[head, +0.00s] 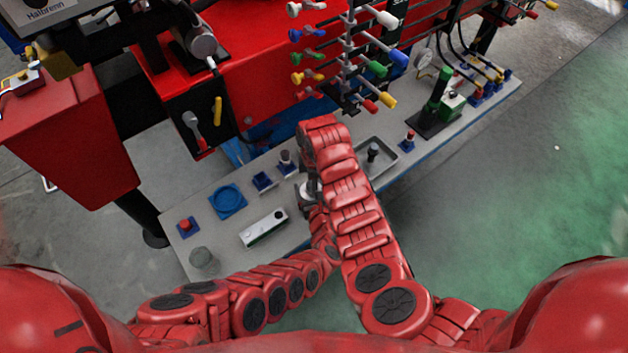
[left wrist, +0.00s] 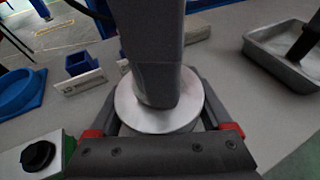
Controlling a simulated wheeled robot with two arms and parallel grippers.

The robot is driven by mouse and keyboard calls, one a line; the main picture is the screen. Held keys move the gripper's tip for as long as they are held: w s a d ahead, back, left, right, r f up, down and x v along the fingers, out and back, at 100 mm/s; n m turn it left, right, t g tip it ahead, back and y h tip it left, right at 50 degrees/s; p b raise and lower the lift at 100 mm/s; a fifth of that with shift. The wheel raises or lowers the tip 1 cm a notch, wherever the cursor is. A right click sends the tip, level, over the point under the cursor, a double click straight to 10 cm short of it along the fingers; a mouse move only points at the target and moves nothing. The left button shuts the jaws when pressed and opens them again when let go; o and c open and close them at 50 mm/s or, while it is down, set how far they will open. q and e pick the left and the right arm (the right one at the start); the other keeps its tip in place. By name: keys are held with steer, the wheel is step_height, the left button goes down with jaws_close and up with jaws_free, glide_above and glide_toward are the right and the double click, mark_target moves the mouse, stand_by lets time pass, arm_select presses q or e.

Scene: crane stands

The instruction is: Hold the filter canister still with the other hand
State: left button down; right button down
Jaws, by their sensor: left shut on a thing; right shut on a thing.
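The filter canister shows in the left wrist view as a pale metal round body (left wrist: 130,108), upright, with a wide rim. In the head view only a small pale part of it (head: 304,193) shows beside my arms. My left gripper (left wrist: 162,122) is shut around its sides, low down. A dark grey upright part, seemingly of my right gripper, covers the middle of its top in the left wrist view. My right gripper (head: 309,178) reaches down over the canister from above and is shut on it; its fingertips are mostly hidden by my right arm.
A metal tray (head: 386,158) stands close right. A rack of coloured handles (head: 350,60) rises behind.

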steer(key=shift+f, duration=0.2)
steer(key=shift+c, duration=2.3)
jaws_free()
steer(key=shift+f, duration=0.1)
steer(key=shift+r, duration=2.55)
